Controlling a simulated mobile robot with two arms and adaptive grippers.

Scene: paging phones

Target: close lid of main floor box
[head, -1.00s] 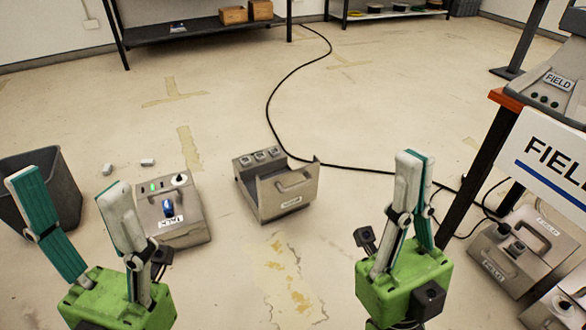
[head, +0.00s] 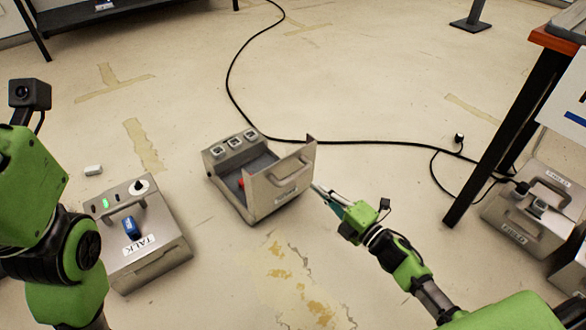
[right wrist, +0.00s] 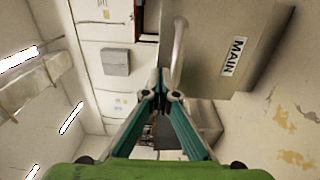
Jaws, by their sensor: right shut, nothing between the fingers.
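The main floor box (head: 232,190) is a grey metal case on the floor at the centre of the head view. Its lid (head: 290,180) is open and stands raised at the box's right front side, with a handle and a label on its face. A red item shows partly inside. My right gripper (head: 318,188) is shut and empty, with its tips close to the lid's outer face and right edge. In the right wrist view, the tips (right wrist: 160,85) are beside the handle (right wrist: 180,52) and the MAIN label (right wrist: 234,56). Contact is unclear. My left gripper's fingers are out of frame.
A grey TALK box (head: 150,262) stands to the left. A FIELD box (head: 530,215) sits by the table leg (head: 490,150) at the right. A black cable (head: 370,143) runs behind the main box.

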